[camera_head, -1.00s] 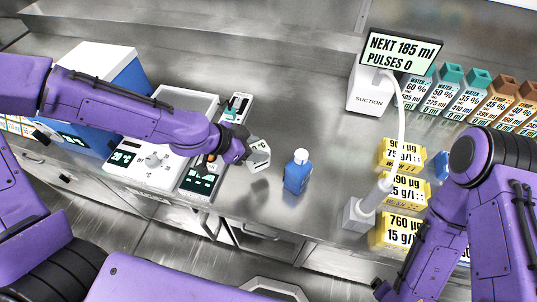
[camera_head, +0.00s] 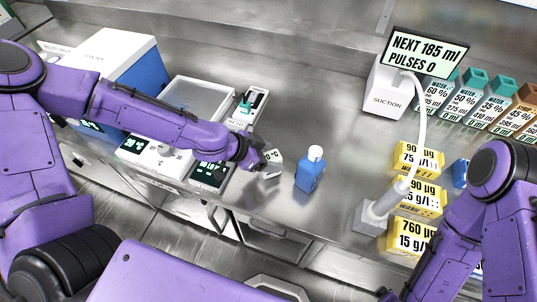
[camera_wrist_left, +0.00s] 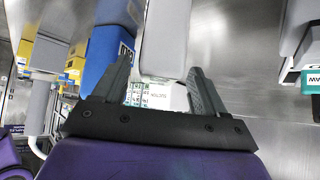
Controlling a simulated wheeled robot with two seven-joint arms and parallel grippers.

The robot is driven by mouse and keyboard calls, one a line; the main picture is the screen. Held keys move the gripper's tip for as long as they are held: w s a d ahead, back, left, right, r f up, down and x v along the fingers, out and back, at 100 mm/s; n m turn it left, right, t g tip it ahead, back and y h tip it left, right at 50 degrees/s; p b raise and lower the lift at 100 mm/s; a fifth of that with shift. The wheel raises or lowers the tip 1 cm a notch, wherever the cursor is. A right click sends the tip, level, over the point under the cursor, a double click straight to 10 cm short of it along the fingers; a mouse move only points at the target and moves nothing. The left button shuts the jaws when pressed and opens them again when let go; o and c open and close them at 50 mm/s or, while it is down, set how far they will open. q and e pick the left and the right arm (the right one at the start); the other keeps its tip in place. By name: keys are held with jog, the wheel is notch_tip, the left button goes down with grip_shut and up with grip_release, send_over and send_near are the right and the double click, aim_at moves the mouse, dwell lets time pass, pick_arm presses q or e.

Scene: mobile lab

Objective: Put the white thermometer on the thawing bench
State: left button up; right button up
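The white thermometer (camera_head: 272,156) is a small white piece with dark "0 °C" lettering, tilted above the steel bench (camera_head: 262,200). My left gripper (camera_head: 262,162) holds it at the front part of the bench, left of the blue bottle. No label naming a thawing bench is readable. My right arm is at the right, its gripper out of view.
A blue bottle with white cap (camera_head: 310,170) stands close right of the left gripper. A suction unit (camera_head: 388,98), yellow boxes (camera_head: 412,236) and labelled bottles (camera_head: 436,92) stand right. A blue-and-white cool box (camera_head: 115,75) and white instruments (camera_head: 155,160) are left.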

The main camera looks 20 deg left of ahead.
pick_arm(q)
jog(key=shift+r, duration=0.25)
jog(key=shift+s+a+r+p, duration=0.15)
jog(key=shift+r+p, duration=0.15)
jog(key=p+v, duration=0.2)
jog(key=v, duration=0.9)
jog(key=shift+p, duration=0.4)
